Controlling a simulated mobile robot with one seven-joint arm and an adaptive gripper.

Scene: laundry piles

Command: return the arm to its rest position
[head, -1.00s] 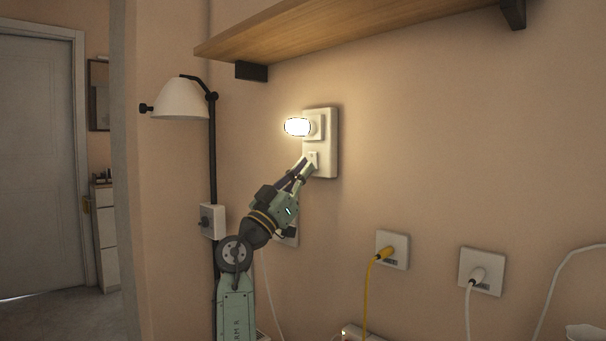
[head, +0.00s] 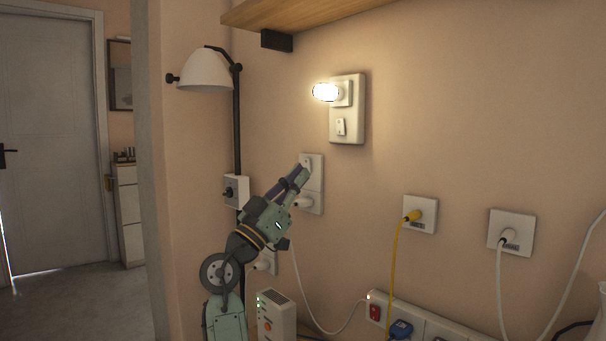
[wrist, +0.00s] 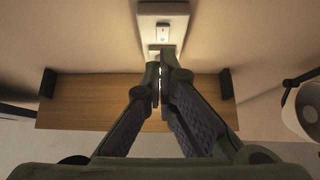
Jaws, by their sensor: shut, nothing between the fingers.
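My gripper (head: 303,172) is shut and empty at the end of my raised arm in the head view. Its tips point up and right, in front of a white wall plate, and I cannot tell the gap to the wall. In the wrist view the two fingers (wrist: 161,78) are together, pointing toward a white switch plate (wrist: 163,12). That plate (head: 347,128), with a glowing light (head: 326,92) at its top and a rocker switch below, is above and right of the fingertips in the head view. They are apart from it there.
A wooden shelf (head: 305,9) overhangs at the top. A white lamp (head: 205,72) on a black pole stands left of my arm. Sockets with a yellow plug (head: 412,215) and a white plug (head: 507,237) are at right. A power strip (head: 440,325) and white box (head: 277,315) sit below.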

